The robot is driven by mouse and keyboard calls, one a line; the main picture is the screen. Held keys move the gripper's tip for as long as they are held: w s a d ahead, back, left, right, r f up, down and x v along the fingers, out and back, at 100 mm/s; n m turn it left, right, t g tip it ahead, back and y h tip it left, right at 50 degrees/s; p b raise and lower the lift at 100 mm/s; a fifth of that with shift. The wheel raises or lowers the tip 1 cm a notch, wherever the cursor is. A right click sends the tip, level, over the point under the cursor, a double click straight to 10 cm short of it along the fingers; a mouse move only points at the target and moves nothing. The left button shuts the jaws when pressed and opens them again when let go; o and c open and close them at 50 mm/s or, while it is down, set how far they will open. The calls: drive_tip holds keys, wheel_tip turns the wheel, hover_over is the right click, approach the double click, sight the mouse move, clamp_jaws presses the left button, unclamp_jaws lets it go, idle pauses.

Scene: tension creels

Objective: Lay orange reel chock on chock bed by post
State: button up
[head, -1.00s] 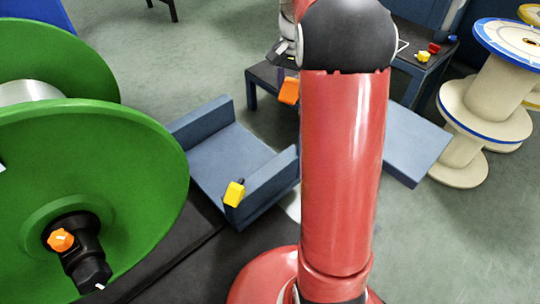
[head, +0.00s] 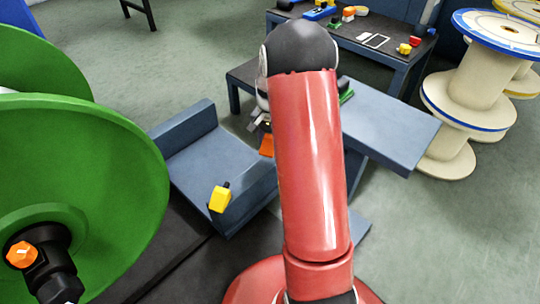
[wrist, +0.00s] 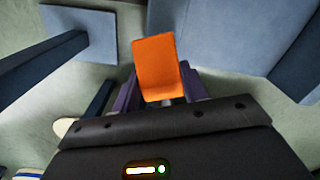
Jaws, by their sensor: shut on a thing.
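The orange reel chock (wrist: 157,66) is held between the purple fingers of my gripper (wrist: 160,92) in the wrist view. In the head view, the chock (head: 266,145) shows just left of my red arm, in the air near the right end of a blue-grey cradle (head: 205,155) with raised sides. My gripper (head: 261,122) is above it, partly hidden by my arm. A yellow block (head: 219,199) on a dark stem is at the cradle's near side. I cannot tell which part is the chock bed or the post.
A large green reel (head: 85,180) with an orange knob (head: 21,254) stands at left. A dark table (head: 390,52) with small coloured items is at the back. A blue-grey panel (head: 395,125) extends right of my arm. Cream reels (head: 470,85) stand at right.

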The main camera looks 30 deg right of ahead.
sight(270, 160)
drive_tip(key=shift+f+b, duration=0.5)
drive_tip(key=shift+f, duration=2.6)
drive_tip(key=shift+f, duration=0.2)
drive_tip(key=o, duration=1.2)
